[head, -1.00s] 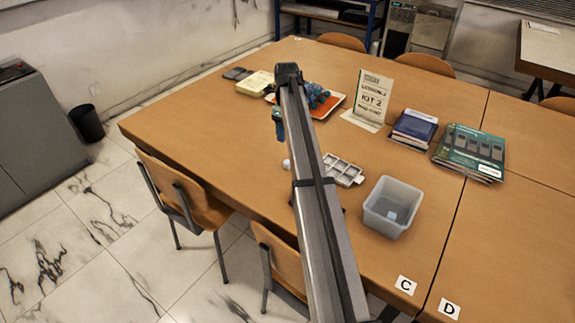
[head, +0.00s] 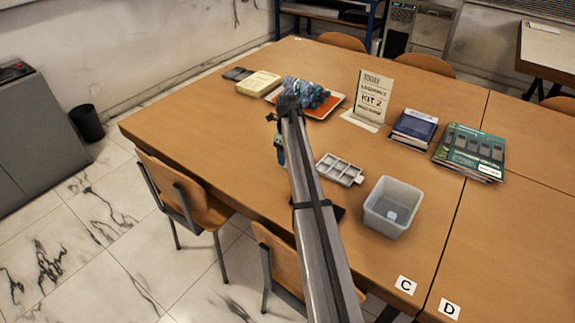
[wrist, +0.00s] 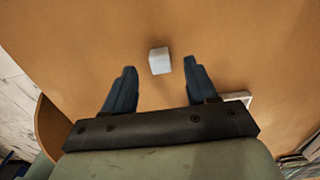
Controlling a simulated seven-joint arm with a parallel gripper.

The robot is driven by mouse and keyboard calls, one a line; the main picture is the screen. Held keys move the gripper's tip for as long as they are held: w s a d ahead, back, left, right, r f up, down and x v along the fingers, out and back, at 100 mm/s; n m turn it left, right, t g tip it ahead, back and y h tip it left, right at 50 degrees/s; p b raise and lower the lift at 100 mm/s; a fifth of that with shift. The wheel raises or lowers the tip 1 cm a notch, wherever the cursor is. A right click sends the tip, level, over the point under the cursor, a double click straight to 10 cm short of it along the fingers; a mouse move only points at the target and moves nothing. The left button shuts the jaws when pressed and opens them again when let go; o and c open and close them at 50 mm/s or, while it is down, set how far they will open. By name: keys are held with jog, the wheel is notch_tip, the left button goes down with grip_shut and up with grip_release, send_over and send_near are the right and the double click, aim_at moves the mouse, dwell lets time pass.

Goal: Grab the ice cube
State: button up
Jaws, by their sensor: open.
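A small whitish ice cube (wrist: 159,60) lies on the wooden table in the wrist view. It sits just ahead of the gap between my fingertips. My gripper (wrist: 160,66) is open and empty, with one dark blue finger on each side of the gap. In the head view my gripper (head: 280,158) hangs over the table left of the ice tray, mostly hidden by my arm. The cube is hidden there.
A pale compartment tray (head: 340,169) lies right of my arm. A translucent bin (head: 392,207) with a small pale piece inside stands farther right. A red-orange tray (head: 325,106) with blue items, a sign (head: 372,97) and books (head: 414,128) stand farther back.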

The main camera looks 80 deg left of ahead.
jog(key=shift+f, duration=1.6)
jog(key=shift+c, duration=0.2)
grip_shut()
